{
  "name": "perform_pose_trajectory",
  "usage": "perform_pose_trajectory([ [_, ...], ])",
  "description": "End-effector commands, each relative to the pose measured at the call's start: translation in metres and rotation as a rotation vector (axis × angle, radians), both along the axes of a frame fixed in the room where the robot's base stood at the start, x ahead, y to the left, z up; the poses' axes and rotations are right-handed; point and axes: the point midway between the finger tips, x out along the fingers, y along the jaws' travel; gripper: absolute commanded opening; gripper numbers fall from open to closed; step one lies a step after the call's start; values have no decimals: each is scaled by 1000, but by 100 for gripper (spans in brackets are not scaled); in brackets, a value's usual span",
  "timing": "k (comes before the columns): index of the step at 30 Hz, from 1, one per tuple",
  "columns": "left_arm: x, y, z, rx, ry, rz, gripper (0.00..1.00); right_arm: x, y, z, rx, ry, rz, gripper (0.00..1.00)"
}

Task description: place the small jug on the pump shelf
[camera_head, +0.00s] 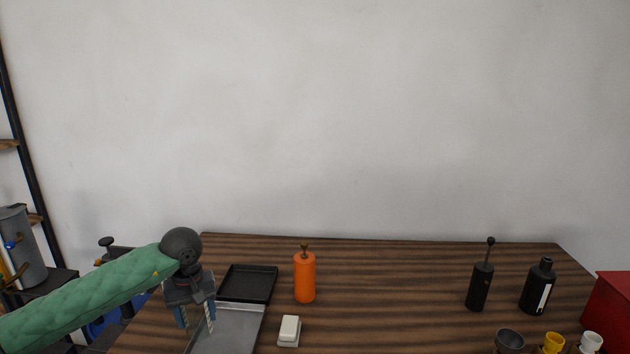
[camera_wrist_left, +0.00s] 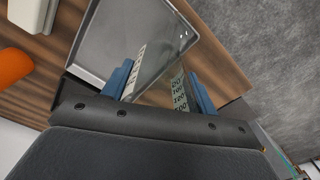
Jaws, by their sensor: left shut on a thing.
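My left gripper (camera_head: 197,326) is low over a grey metal tray (camera_head: 238,335) at the table's left front. I cannot clearly tell a small jug in either view. No pump shelf can be named with certainty; a dark rack (camera_head: 27,120) stands at the far left, with a grey cylinder (camera_head: 22,247) by it. My right gripper is out of view.
A black tray (camera_head: 248,283), an orange bottle (camera_head: 305,279) and a white block (camera_head: 289,329) are near the gripper. Two black bottles (camera_head: 480,288) (camera_head: 538,288), several small cups (camera_head: 553,342) and a red box (camera_head: 610,308) are at right. The table's middle (camera_head: 390,300) is clear.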

Motion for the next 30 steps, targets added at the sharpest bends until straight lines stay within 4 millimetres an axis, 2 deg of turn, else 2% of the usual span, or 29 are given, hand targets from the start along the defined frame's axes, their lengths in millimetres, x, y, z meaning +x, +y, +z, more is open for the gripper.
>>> perform_pose_trajectory([
  [7, -4, -17, -9, 6, 4, -272, 30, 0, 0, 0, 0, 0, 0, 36],
  [9, -7, -30, -15, 6, 9, -343, 30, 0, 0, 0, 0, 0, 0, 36],
  [15, -16, -66, -27, 5, 23, -397, 30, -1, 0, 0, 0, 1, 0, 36],
  [18, -17, -75, -28, 2, 24, -410, 30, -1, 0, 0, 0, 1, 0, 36],
  [30, -16, -78, -25, 0, 19, -411, 30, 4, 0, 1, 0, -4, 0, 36],
])
